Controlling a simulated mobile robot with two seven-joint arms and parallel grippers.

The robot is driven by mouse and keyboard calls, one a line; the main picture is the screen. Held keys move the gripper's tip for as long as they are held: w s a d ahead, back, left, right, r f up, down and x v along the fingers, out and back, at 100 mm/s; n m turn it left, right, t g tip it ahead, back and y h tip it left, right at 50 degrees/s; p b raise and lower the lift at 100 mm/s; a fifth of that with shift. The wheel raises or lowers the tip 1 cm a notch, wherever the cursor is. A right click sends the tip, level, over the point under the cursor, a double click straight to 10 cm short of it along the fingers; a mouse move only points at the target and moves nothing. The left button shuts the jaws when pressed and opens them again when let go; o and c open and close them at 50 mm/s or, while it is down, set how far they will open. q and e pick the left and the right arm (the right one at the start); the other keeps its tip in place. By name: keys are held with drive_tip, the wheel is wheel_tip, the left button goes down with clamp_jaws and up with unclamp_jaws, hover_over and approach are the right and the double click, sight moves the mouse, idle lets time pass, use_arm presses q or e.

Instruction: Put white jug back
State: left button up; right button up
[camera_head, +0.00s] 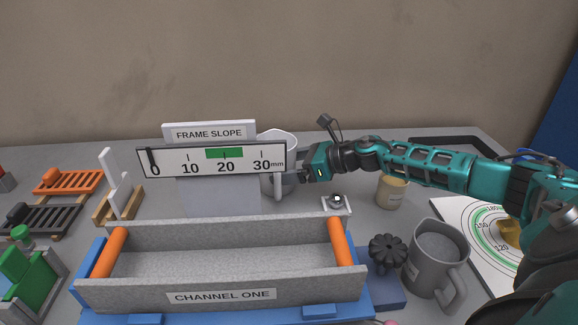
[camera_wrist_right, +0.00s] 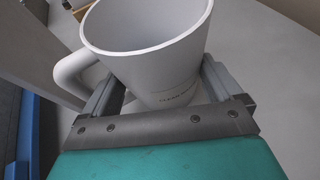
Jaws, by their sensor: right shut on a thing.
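The white jug (camera_head: 284,141) is behind the slope gauge in the head view, its upper rim showing above the scale and part of its lower body below it. In the right wrist view the jug (camera_wrist_right: 150,60) has an open top, a handle on the left and small print low on its side. My right gripper (camera_head: 296,170) is shut on the jug, with one finger (camera_wrist_right: 165,92) on each side of its body. The gauge hides much of the jug, and I cannot tell whether its base touches the table. My left gripper is not in view.
The FRAME SLOPE gauge (camera_head: 212,160) stands close to the jug. The grey CHANNEL ONE trough (camera_head: 220,264) with orange ends is in front. A grey mug (camera_head: 434,258), a dark knob (camera_head: 387,250), a beige cup (camera_head: 392,192) and a dark-edged tray (camera_head: 455,142) lie to the right.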

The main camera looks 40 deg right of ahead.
sight(293, 166)
drive_tip(key=o, duration=1.1)
drive_tip(key=shift+f, duration=0.1)
drive_tip(key=shift+c, duration=0.2)
drive_tip(key=shift+s+d, duration=0.1)
drive_tip(key=shift+s, duration=0.1)
drive_tip(key=v, duration=0.6)
drive_tip(key=shift+s+d+b, duration=0.1)
drive_tip(key=shift+s+b, duration=0.05)
drive_tip(key=shift+b, duration=0.15)
drive_tip(key=p+v, duration=0.2)
drive_tip(key=v, duration=0.1)
drive_tip(key=p+v, duration=0.1)
drive_tip(key=v, duration=0.1)
drive_tip(key=shift+s+r, duration=0.1)
drive_tip(key=shift+r, duration=0.25)
